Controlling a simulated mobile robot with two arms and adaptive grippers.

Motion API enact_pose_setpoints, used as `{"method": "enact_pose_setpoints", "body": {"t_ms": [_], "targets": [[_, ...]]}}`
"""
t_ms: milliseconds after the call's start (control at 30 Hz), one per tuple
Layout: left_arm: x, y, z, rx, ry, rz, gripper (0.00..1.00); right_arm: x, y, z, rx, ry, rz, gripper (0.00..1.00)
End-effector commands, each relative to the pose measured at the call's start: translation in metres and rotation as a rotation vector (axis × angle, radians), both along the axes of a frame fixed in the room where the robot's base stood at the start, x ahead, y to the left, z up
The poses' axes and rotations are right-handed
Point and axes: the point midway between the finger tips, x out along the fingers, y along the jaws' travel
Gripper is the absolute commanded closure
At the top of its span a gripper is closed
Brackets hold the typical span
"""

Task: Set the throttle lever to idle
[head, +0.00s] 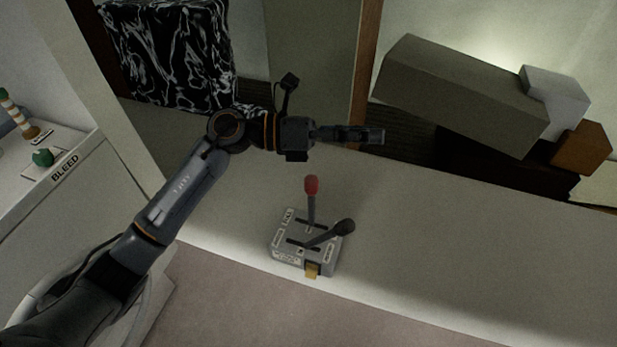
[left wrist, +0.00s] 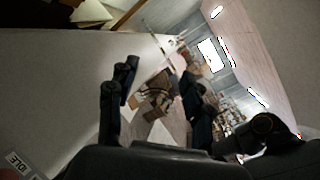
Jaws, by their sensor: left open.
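A grey control box (head: 290,257) sits on the pale ledge. It carries one lever with a red knob (head: 311,185), standing nearly upright, and one with a black knob (head: 345,227), leaning to the right. I cannot tell from the labels which is the throttle lever. A yellow tab (head: 312,270) is on its front. My left gripper (head: 374,135) is above and beyond the box, pointing right, apart from both levers. Its two fingers are spread and empty in the left wrist view (left wrist: 160,85), where an IDLE label (left wrist: 18,160) shows at the lower left corner. My right gripper is out of view.
The ledge (head: 450,245) is clear to the right of the box. Behind it are a large grey block (head: 455,95), a light grey block (head: 557,98) and a brown block (head: 582,148). A black-and-white patterned block (head: 165,55) stands back left. A BLEED panel (head: 45,190) is at left.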

Motion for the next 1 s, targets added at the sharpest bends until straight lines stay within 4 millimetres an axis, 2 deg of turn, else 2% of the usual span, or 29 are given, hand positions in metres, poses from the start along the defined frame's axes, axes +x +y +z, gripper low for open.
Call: {"method": "enact_pose_setpoints", "body": {"t_ms": [67, 133, 200, 300, 400, 500, 667, 1000], "targets": [[-0.005, 0.007, -0.015, 0.252, -0.182, -0.111, 0.5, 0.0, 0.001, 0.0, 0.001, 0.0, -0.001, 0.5], [-0.003, 0.025, -0.031, 0.475, -0.306, -0.191, 0.5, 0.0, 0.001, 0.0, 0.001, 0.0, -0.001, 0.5], [0.004, 0.05, -0.043, 0.68, -0.394, -0.249, 0.5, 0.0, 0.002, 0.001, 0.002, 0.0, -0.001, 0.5], [0.017, 0.087, -0.048, 0.916, -0.466, -0.3, 0.5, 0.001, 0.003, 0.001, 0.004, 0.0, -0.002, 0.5], [0.026, 0.114, -0.047, 1.066, -0.496, -0.324, 0.5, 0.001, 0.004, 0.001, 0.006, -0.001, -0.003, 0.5], [0.029, 0.126, -0.047, 1.134, -0.502, -0.334, 0.5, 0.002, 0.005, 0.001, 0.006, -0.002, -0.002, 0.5], [0.029, 0.123, -0.059, 1.145, -0.5, -0.338, 0.5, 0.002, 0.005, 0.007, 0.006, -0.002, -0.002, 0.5], [0.03, 0.095, -0.123, 1.141, -0.499, -0.34, 0.5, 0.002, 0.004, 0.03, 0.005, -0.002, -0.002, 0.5]]}}
